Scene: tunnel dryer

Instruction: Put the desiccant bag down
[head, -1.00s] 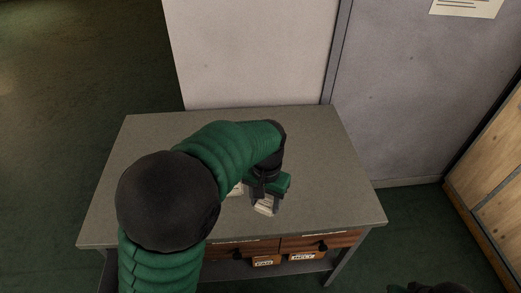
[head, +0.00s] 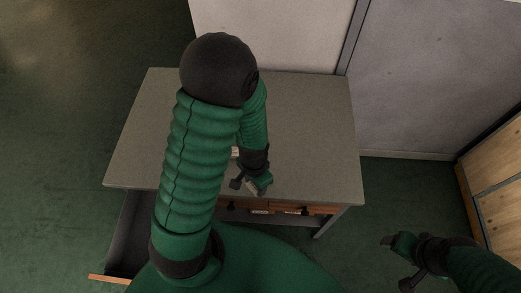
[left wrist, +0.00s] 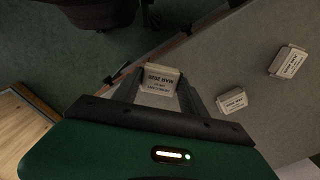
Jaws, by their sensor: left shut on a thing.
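My left gripper (head: 258,184) is over the front edge of the grey table in the head view. In the left wrist view its two fingers are shut on a small pale desiccant bag (left wrist: 160,79) with a printed date label. The held bag is mostly hidden in the head view. Two similar bags lie on the tabletop in the left wrist view, a nearer one (left wrist: 232,100) and a farther one (left wrist: 288,62).
The table (head: 310,130) has a mostly bare top. An open drawer (head: 128,235) with a wooden front juts out at its lower left. Closed wooden drawers with labels sit under the front edge. Grey walls stand behind, and a wooden crate or panel (head: 497,170) is at the right.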

